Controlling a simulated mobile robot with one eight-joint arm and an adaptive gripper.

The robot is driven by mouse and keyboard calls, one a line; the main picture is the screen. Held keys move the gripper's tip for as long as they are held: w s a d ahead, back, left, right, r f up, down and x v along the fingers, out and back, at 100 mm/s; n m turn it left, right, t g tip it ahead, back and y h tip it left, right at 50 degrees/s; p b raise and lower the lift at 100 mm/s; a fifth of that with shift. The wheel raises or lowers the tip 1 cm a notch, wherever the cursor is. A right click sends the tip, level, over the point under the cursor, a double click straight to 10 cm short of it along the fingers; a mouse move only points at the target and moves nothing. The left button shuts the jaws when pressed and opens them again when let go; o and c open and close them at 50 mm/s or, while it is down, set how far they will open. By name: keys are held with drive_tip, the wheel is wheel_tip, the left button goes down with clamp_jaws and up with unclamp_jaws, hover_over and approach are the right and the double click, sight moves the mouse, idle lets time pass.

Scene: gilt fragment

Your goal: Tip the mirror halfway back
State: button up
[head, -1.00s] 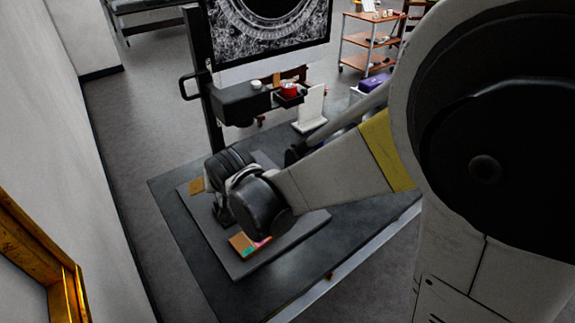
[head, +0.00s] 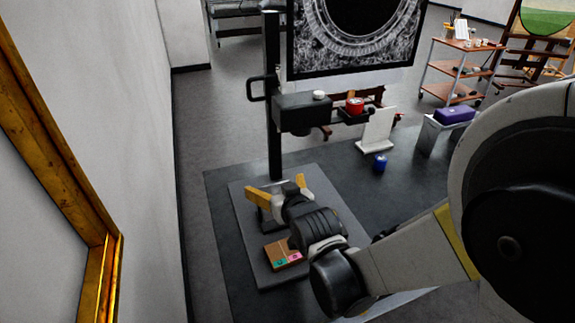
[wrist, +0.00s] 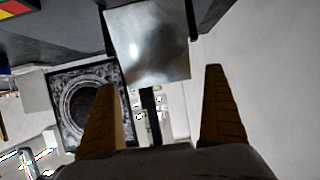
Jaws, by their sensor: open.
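The mirror, a shiny grey panel (wrist: 148,45), shows in the wrist view between dark side supports, beyond my fingertips. Its lower edge in that picture lies close to the gap between them, and I cannot tell any contact. In the head view my gripper (head: 276,187) is over the grey board (head: 335,192) on the dark table, fingers spread. My gripper hides most of the mirror there. In the wrist view my gripper (wrist: 160,78) is open, with one tan finger on each side and nothing held between them.
A wooden block with coloured patches (head: 284,254) lies on the board near my wrist. A gilt frame (head: 60,145) hangs on the left wall.

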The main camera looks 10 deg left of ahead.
drive_tip(key=shift+w+a+f, duration=0.15)
drive_tip(key=shift+w+a, duration=0.05)
drive_tip(key=shift+w, duration=0.2)
